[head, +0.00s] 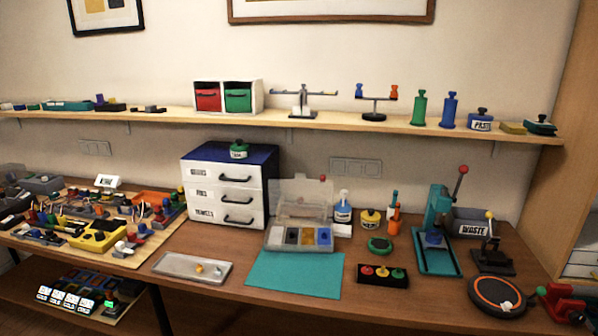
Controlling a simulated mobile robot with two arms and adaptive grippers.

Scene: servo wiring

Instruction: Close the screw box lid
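The screw box (298,246) stands on the table near its middle, just behind the teal mat. It is a clear box with several compartments in a row at its front, holding white, dark, yellowish and blue contents. Its clear lid (300,190) stands up at the back, so the box is open. A small red knob shows at the lid's top right edge. Neither of my grippers shows in the head view.
A teal mat (295,274) lies in front of the box, with a grey metal tray (192,267) to its left. A white drawer unit (226,190) stands left of the box. A glue bottle (343,208) and yellow jar (370,219) stand right. A button panel (383,274) lies front right.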

